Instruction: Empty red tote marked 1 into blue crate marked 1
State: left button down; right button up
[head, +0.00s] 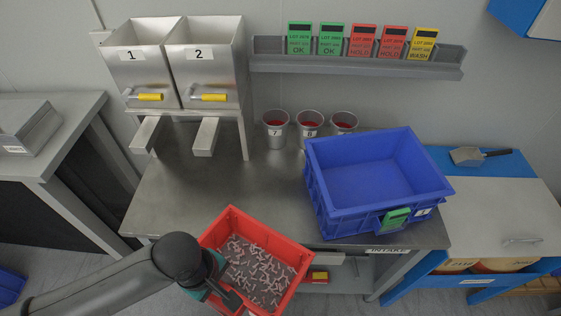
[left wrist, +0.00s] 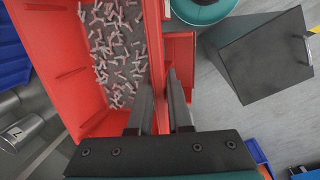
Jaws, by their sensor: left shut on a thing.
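The red tote (head: 284,238) is in front of the steel table's front edge in the head view and holds many small pale pieces (head: 255,275). My left gripper (head: 228,292) is shut on the tote's near-left wall. In the left wrist view the fingers (left wrist: 170,98) straddle the red wall, with the tote (left wrist: 62,62) and its pieces on the left. The blue crate (head: 330,203) stands on the table at the right; its inside looks empty. It carries a green card (head: 395,218) and a small white label. No number on the tote is visible. My right gripper is not seen.
Steel hoppers marked 1 (head: 133,55) and 2 (head: 199,53) stand at the back left. Several cups with red contents (head: 277,128) stand behind the crate. A scoop (head: 480,155) lies on the right-hand cabinet. The steel table (head: 205,185) is clear at left and middle.

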pick_arm(q)
jog(key=w+m+b, duration=0.1)
jog(key=w+b, duration=0.1)
jog(key=w+r+m+b, duration=0.1)
jog(key=w+m+b, duration=0.1)
jog(key=w, duration=0.1)
jog(key=w+a+r+m+b, duration=0.1)
jog(key=w+m+b, duration=0.1)
jog(key=b, duration=0.1)
jog(key=shift+w+r+g, duration=0.1)
jog(key=shift+w+g, duration=0.15)
jog(key=shift+g, duration=0.15)
notch_tip(320, 180, up, 7)
jog(key=w+a+m+g+b, duration=0.1)
jog(key=w+a+m+b, duration=0.1)
jog(key=m+b, duration=0.4)
jog(key=shift+a+m+b, duration=0.2)
jog(key=shift+m+b, duration=0.2)
jog(key=shift+b, duration=0.8)
